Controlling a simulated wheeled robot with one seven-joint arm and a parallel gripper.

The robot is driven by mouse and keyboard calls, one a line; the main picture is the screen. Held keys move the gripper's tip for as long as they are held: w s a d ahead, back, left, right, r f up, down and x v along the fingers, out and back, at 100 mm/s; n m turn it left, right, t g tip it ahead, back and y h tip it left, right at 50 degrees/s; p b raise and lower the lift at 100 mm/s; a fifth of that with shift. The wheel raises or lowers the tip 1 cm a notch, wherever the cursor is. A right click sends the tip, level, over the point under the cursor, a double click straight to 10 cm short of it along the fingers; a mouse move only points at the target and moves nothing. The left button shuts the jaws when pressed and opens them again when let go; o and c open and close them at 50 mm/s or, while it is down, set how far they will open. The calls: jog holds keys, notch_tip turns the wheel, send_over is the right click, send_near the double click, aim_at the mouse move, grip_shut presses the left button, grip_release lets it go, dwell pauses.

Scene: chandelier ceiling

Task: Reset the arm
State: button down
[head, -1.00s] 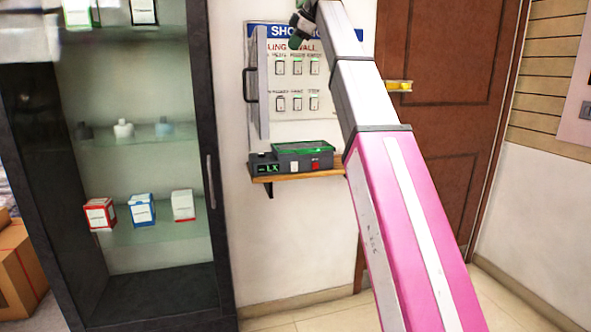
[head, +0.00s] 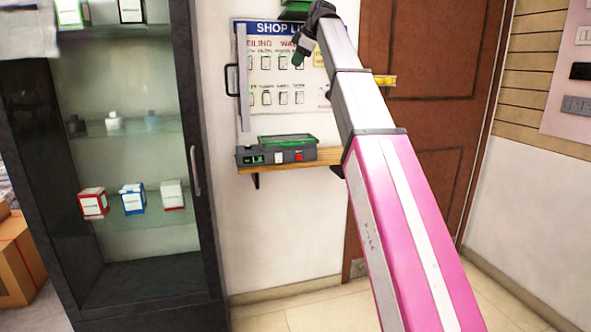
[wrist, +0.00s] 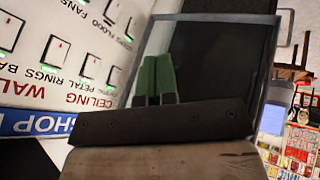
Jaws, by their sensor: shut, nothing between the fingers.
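My arm reaches up across the head view, and my gripper (head: 298,58) is at its far end, dark with a green tip, in front of the shop sign board (head: 280,85). In the wrist view the gripper's green fingers (wrist: 154,76) stand close together with nothing visible between them. The sign board (wrist: 55,60) fills the left of the wrist view, turned upside down. The gripper is shut and empty. Whether it touches the board cannot be told.
A grey-green device (head: 276,155) sits on a small wooden wall shelf (head: 325,157). A glass cabinet (head: 150,240) with small boxes stands at the left. A brown door (head: 435,105) is behind the arm. Tiled floor (head: 290,318) shows below.

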jog(key=s+d+f+m+g+h, duration=0.1)
jog(key=d+f+m, duration=0.2)
jog(key=f, duration=1.1)
jog(key=s+d+f+m+h, duration=0.1)
jog(key=d+f+m, duration=0.2)
jog(key=f, duration=1.2)
jog(key=s+d+f+m+g+h, duration=0.1)
jog(key=s+d+f+m, duration=0.2)
jog(key=f, duration=1.1)
jog(key=s+d+f+m+g+h, duration=0.1)
jog(key=s+d+f+m, duration=0.2)
jog(key=s+f, duration=0.4)
jog(key=s+d+f+m, duration=0.3)
jog(key=s+f, duration=0.5)
jog(key=f, duration=0.6)
jog(key=s+d+f+m+g+h, duration=0.1)
jog(key=s+d+f+m, duration=0.2)
jog(key=s+f, duration=0.5)
notch_tip(320, 180, down, 3)
jog(key=shift+s+d+f+m+g+h, duration=0.1)
jog(key=shift+s+d+m+g+h, duration=0.05)
jog(key=shift+s+m+g+h, duration=0.15)
jog(key=shift+w, duration=0.1)
